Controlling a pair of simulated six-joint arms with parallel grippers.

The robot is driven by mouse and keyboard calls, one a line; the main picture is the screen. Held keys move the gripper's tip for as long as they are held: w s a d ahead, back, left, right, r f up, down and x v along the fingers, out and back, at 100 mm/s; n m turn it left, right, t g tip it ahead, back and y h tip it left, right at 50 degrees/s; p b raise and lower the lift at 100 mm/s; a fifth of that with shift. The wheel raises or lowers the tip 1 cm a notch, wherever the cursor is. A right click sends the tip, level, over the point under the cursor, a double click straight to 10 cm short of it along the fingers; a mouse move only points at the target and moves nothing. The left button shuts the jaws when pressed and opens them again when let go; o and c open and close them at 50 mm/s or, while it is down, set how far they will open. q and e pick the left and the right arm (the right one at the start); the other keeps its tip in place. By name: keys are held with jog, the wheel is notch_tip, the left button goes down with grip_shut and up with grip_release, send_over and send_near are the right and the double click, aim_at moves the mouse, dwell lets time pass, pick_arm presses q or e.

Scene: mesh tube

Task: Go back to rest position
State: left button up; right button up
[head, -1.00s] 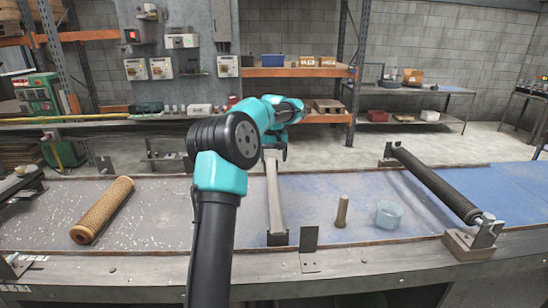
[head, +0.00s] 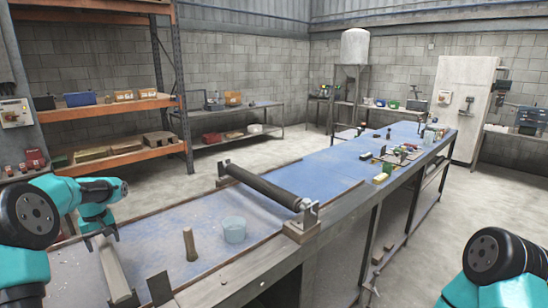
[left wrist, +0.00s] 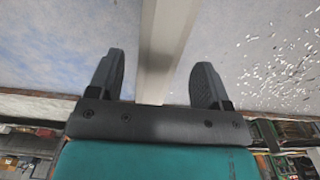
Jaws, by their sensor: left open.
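My left gripper (head: 98,232) is at the far end of a pale metal bar (head: 113,268) on the left of the bench. In the left wrist view my left gripper (left wrist: 158,85) is open. The bar (left wrist: 166,40) runs between its two dark fingers, with gaps at the sides; I cannot tell how high the fingers are above it. My right arm shows only as a teal and black joint at the bottom right of the head view. Its gripper is outside the picture. The mesh tube is not in the head view now.
A black roller (head: 265,187) lies on end supports across the bench (head: 340,170). A tan peg (head: 190,244) and a clear blue cup (head: 235,230) stand before it. Small objects crowd the bench's far end. A shelf rack (head: 120,105) stands behind at left.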

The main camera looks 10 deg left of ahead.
pick_arm(q)
jog(key=shift+f, duration=0.7)
notch_tip(320, 180, up, 12)
notch_tip(320, 180, down, 12)
jog(key=shift+r, duration=1.85)
jog(key=shift+s+d+r, duration=0.1)
jog(key=shift+s+d, duration=0.1)
jog(key=r, duration=0.1)
send_over(111, 271)
dwell(0.8)
